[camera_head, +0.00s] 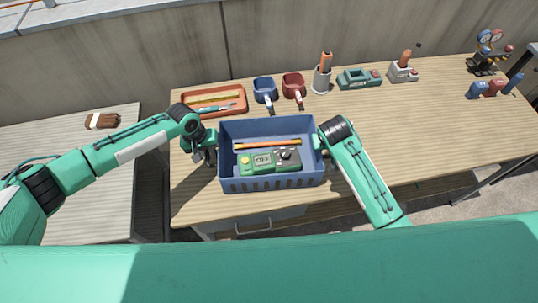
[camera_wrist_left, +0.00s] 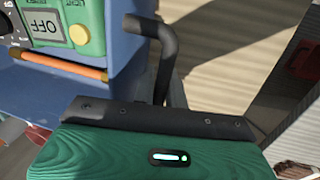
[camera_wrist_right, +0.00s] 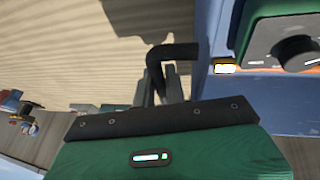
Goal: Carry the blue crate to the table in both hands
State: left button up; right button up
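The blue crate (camera_head: 270,184) is over the front left part of the wooden table (camera_head: 420,130), upright. I cannot tell whether its base touches the tabletop. It holds a green meter (camera_head: 268,161) and an orange-and-dark stick (camera_head: 266,145). My left gripper (camera_head: 210,156) is at the crate's left side, its fingers at the dark handle (camera_wrist_left: 163,60), apparently shut on it. My right gripper (camera_wrist_right: 160,92) is at the right side, its fingers on both sides of the other handle (camera_wrist_right: 172,52), apparently shut on it; the wrist partly hides it in the head view.
A lower table (camera_head: 70,170) is at left. The table's middle right is clear.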

pick_arm(q)
grip_shut()
pick_arm(e)
grip_shut()
pick_arm(q)
jog(key=shift+w+r, duration=0.1)
jog(key=shift+r, duration=0.05)
pick_arm(e)
jog(key=shift+r, duration=0.15)
pick_arm(q)
jog(key=shift+r, duration=0.15)
pick_arm(e)
jog(key=shift+w+r, duration=0.1)
